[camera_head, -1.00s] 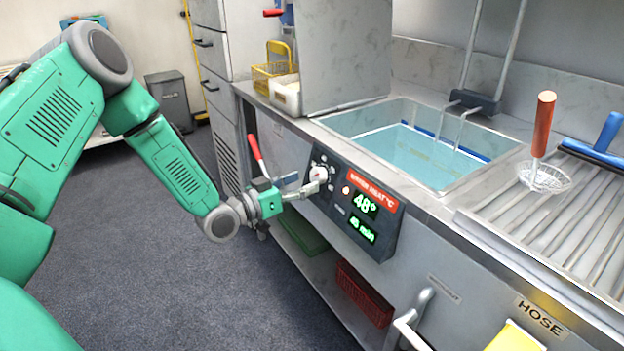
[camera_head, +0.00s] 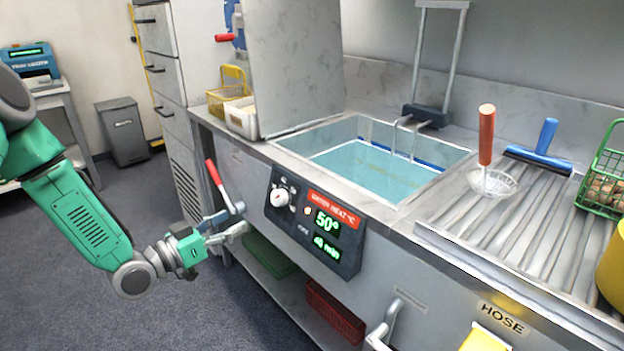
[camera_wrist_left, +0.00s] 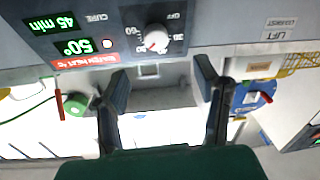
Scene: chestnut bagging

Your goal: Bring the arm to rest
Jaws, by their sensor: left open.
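My left gripper (camera_head: 226,226) is open and empty in the head view, in front of the sink unit and left of the control panel (camera_head: 316,222). The panel's white dial (camera_head: 281,197) stands apart from the fingers. The display reads 50° with a 45 min line below it. In the left wrist view the two dark fingers (camera_wrist_left: 165,95) are spread with nothing between them, and the dial (camera_wrist_left: 156,39) shows just beyond them. My right gripper is not in view.
A red-handled lever (camera_head: 214,174) is close to my left gripper. The water basin (camera_head: 372,160) is set in the counter. A red-handled skimmer (camera_head: 486,140), a blue squeegee (camera_head: 545,145) and a green basket (camera_head: 603,185) are on the draining board. Open floor lies left.

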